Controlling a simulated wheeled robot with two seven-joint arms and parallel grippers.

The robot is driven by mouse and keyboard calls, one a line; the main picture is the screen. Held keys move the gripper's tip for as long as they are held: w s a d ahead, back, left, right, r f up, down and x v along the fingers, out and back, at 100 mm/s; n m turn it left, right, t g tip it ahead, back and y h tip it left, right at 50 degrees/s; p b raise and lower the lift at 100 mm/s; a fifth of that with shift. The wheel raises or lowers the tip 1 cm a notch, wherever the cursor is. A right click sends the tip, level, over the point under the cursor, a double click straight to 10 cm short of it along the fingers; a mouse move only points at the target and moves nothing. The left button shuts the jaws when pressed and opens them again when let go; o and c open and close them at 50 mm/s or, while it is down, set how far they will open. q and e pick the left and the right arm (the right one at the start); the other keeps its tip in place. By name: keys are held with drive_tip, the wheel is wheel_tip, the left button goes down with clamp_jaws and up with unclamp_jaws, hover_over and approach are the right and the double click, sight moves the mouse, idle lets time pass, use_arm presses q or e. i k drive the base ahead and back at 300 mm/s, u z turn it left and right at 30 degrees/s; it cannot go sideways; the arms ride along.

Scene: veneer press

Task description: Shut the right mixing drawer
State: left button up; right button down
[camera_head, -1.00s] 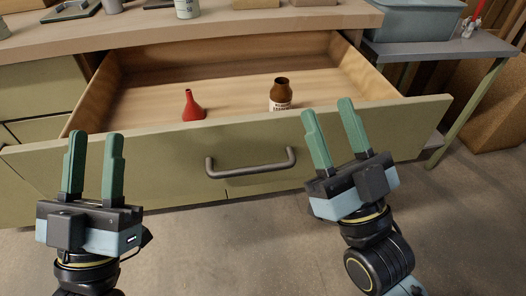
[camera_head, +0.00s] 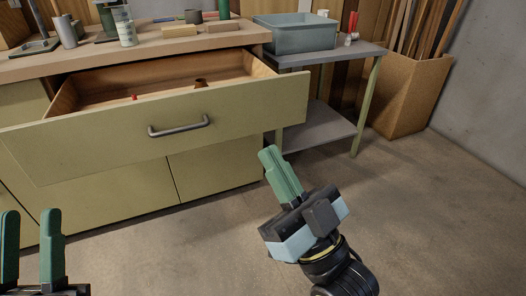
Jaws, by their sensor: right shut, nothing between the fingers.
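The mixing drawer (camera_head: 105,137) stands pulled out from the bench, its olive front facing me with a grey bar handle (camera_head: 180,127) at its middle. Inside it, only the top of a brown bottle (camera_head: 201,83) and the tip of a red funnel (camera_head: 134,98) show above the front. My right gripper (camera_head: 273,156) is shut and empty, in front of the drawer and to the right of the handle, apart from it. My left gripper (camera_head: 30,232) is open and empty at the lower left, below the drawer front, and is partly cut off by the frame edge.
The bench top (camera_head: 150,52) carries cans, blocks and small tools. To the right stands a side table (camera_head: 335,54) with a blue-grey bin (camera_head: 293,36) and a lower shelf. A brown box (camera_head: 410,95) with wood strips stands behind. The floor at the right is clear.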

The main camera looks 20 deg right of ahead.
sight(94, 124)
drive_tip(key=z, duration=0.35)
drive_tip(key=i, duration=0.9)
drive_tip(key=z, duration=0.1)
